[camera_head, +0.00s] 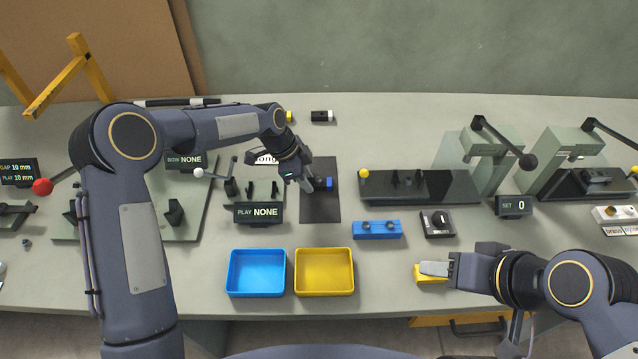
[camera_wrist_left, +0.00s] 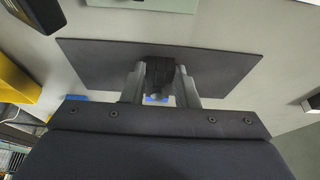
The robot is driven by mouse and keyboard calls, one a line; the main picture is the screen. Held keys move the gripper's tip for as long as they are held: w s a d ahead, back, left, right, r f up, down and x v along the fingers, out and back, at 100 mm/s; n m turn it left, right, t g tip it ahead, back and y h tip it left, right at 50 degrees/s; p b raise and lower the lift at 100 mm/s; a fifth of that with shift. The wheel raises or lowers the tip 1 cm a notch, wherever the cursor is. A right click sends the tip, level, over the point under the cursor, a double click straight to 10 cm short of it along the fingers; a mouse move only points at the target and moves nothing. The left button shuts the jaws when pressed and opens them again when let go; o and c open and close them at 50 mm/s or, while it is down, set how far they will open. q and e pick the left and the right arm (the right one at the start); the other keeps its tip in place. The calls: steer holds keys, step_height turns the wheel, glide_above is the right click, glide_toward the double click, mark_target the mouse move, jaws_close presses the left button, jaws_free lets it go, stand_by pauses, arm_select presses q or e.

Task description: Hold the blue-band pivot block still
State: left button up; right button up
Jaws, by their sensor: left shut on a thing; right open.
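The blue-band pivot block (camera_head: 328,182) is a small dark piece with a blue band, on or just over the black mat (camera_head: 320,210) at the bench's middle. My left gripper (camera_head: 318,185) is shut on it. In the left wrist view the dark block (camera_wrist_left: 160,72) sits between the two fingers, with blue showing at its near side; the fingers hide part of it. I cannot tell whether it touches the mat. My right gripper (camera_head: 432,268) is open, at a yellow block (camera_head: 428,281) near the front edge; its fingers partly cover that block.
A blue tray (camera_head: 257,293) and a yellow tray (camera_head: 325,293) stand in front of the mat. A blue block with holes (camera_head: 377,229) and a dark dial box (camera_head: 437,223) lie to the right. Lever presses (camera_head: 480,150) stand at the right; a fixture with a "PLAY NONE" display (camera_head: 258,212) is left.

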arm_select(q)
steer(key=o, duration=1.1)
steer(key=shift+b+v, duration=0.55)
steer(key=shift+v, duration=3.35)
